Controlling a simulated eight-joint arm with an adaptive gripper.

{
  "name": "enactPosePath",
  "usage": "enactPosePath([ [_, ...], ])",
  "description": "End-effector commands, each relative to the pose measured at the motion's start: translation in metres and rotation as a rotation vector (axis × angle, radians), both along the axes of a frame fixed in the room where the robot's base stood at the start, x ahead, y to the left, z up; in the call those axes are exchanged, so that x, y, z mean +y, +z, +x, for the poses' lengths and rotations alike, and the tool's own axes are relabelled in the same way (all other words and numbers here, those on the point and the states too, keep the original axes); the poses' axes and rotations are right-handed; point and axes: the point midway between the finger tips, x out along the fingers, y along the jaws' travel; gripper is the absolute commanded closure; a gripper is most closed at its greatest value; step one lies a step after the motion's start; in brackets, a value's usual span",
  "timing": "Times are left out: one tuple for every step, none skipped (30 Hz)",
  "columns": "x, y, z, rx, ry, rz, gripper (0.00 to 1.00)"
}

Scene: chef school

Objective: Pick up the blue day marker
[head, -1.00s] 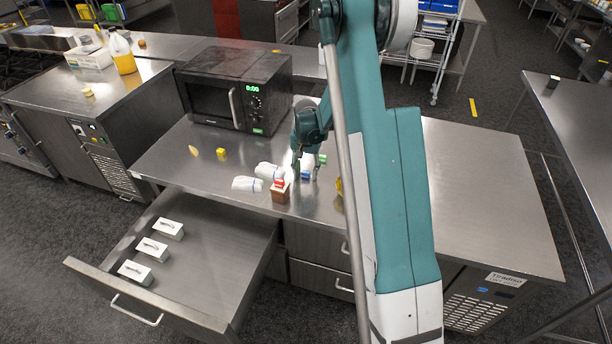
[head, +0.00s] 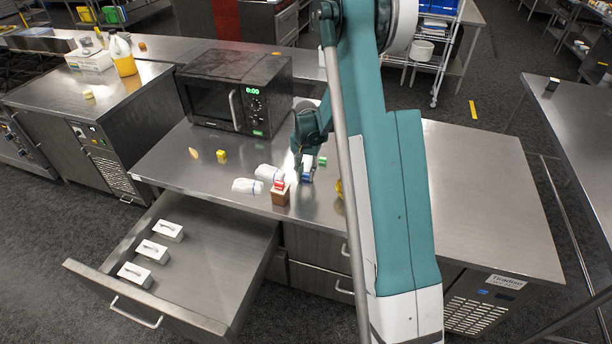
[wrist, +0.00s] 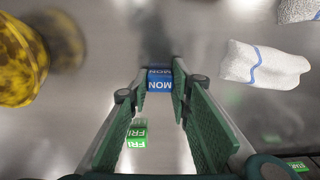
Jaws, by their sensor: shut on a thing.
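The blue day marker (wrist: 160,80) is a small block lettered MON. In the wrist view it sits between the fingertips of my gripper (wrist: 161,90), which are shut on it. In the head view the blue marker (head: 306,178) shows just below my gripper (head: 304,172) over the steel counter. I cannot tell whether it is clear of the counter. A green marker lettered FRI (wrist: 138,132) lies on the counter close by; it also shows in the head view (head: 322,161).
White cloth-like rolls (head: 246,186) and a brown block with a red marker (head: 280,194) lie left of my gripper. A yellow marker (head: 221,156) is farther left. A microwave (head: 235,90) stands behind. An open drawer (head: 190,270) juts out at front left. The counter's right side is clear.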

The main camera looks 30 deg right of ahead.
Motion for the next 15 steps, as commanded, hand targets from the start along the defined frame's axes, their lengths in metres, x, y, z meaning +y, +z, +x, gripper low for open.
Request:
enactPosePath([
  [0.000,0.002,0.000,0.000,0.000,0.000,0.87],
  [0.000,0.003,0.000,0.000,0.000,0.000,0.87],
  [0.000,0.005,0.000,0.000,0.000,0.000,0.87],
  [0.000,0.007,0.000,0.000,0.000,0.000,0.87],
  [0.000,0.009,0.000,0.000,0.000,0.000,0.87],
  [0.000,0.012,0.000,0.000,0.000,0.000,0.87],
  [0.000,0.015,0.000,0.000,0.000,0.000,0.87],
  [0.000,0.018,0.000,0.000,0.000,0.000,0.87],
  [0.000,0.022,0.000,0.000,0.000,0.000,0.87],
  [0.000,0.025,0.000,0.000,0.000,0.000,0.87],
  [0.000,0.029,0.000,0.000,0.000,0.000,0.87],
  [0.000,0.034,0.000,0.000,0.000,0.000,0.87],
  [0.000,0.038,0.000,0.000,0.000,0.000,0.87],
  [0.000,0.042,0.000,0.000,0.000,0.000,0.87],
  [0.000,0.047,0.000,0.000,0.000,0.000,0.87],
])
